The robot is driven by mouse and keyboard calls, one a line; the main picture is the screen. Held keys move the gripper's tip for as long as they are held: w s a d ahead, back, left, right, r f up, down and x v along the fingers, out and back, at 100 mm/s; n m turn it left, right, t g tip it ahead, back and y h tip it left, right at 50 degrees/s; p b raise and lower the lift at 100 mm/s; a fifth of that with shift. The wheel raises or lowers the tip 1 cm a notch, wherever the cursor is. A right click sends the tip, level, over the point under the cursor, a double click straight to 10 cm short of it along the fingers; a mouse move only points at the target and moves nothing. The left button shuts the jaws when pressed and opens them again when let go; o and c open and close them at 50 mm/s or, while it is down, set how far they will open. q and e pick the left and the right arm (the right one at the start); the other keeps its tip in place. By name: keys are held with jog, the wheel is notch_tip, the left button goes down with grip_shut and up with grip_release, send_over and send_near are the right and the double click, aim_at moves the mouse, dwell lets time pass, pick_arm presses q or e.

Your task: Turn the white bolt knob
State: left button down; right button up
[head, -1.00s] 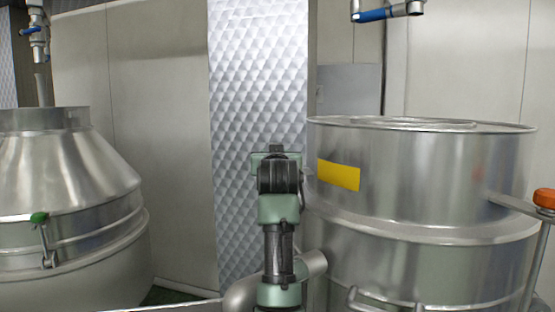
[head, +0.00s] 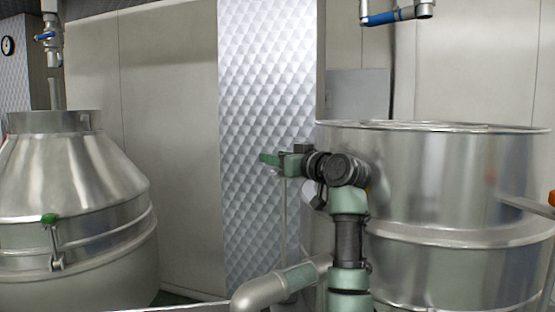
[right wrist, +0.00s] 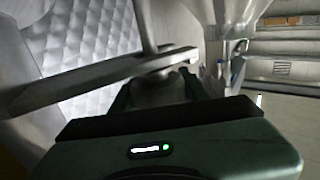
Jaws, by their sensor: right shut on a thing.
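My right gripper (head: 268,160) is in front of the quilted metal wall panel, at the left side of the right steel vat (head: 450,175). It is shut on a pale knob, the white bolt knob (right wrist: 158,92), which shows only partly between the green fingers in the right wrist view. A flat grey metal bar (right wrist: 95,82) crosses just beyond it there. In the head view the gripper hides the knob, and a thin upright rod (head: 284,215) runs down below the fingers. My left gripper is not in view.
A conical steel vat (head: 75,180) with a green knob (head: 48,218) stands at the left. An orange knob (head: 552,198) shows at the right edge. A fat steel pipe (head: 265,292) lies low beside my right arm. A blue-handled valve (head: 380,18) hangs above.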

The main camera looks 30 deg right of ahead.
jog(key=shift+w+a+f, duration=0.1)
jog(key=shift+a+f, duration=0.05)
jog(key=shift+f, duration=0.35)
jog(key=o, duration=1.4)
jog(key=shift+r, duration=0.15)
notch_tip(320, 180, up, 20)
jog(key=shift+b, duration=0.95)
